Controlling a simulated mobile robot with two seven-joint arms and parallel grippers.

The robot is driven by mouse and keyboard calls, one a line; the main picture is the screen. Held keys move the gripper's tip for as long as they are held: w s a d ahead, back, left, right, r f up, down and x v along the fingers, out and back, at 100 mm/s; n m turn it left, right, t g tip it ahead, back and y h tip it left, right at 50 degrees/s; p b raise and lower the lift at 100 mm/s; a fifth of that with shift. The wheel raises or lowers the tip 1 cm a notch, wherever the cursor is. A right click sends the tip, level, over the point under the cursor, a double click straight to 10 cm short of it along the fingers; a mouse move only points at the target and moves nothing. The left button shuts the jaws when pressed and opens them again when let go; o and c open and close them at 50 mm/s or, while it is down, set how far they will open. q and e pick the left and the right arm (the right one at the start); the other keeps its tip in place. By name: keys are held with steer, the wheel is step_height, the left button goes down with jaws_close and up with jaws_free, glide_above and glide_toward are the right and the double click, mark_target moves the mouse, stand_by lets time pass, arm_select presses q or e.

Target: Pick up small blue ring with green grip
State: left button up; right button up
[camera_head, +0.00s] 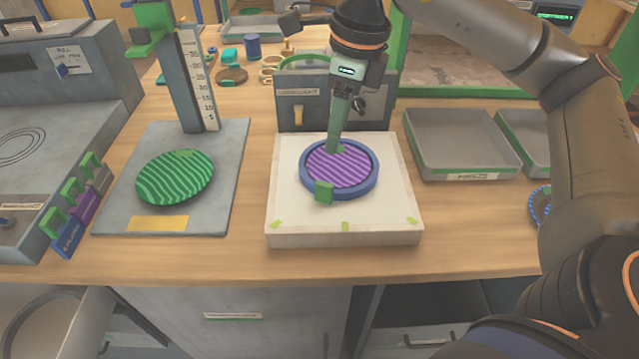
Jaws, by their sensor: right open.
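A small blue ring (369,184) lies flat on a white block (290,215), around a purple striped disc (335,172). One green grip (324,192) stands at the ring's near edge, and a second green piece shows at its far edge, partly behind my fingers. My right gripper (337,148) reaches down from above, open, with its fingertips at the ring's far side. I cannot tell whether the fingers touch the ring or straddle the far green piece. My left gripper is not in view.
A green striped disc (175,177) lies on a grey plate with an upright scale (205,85) at left. A grey box (290,115) stands just behind the block. Grey trays (460,145) are at right. A blue round thing (539,205) is partly hidden by my right arm.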

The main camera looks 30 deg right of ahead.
mark_target(324, 184)
steer(key=shift+m, duration=0.5)
steer(key=f, duration=0.4)
steer(key=w+f, duration=0.1)
steer(key=f, duration=0.3)
steer(key=a+f, duration=0.1)
steer(key=f, duration=0.3)
steer(key=shift+w+f, duration=0.2)
steer(key=shift+w, duration=0.1)
jaws_close()
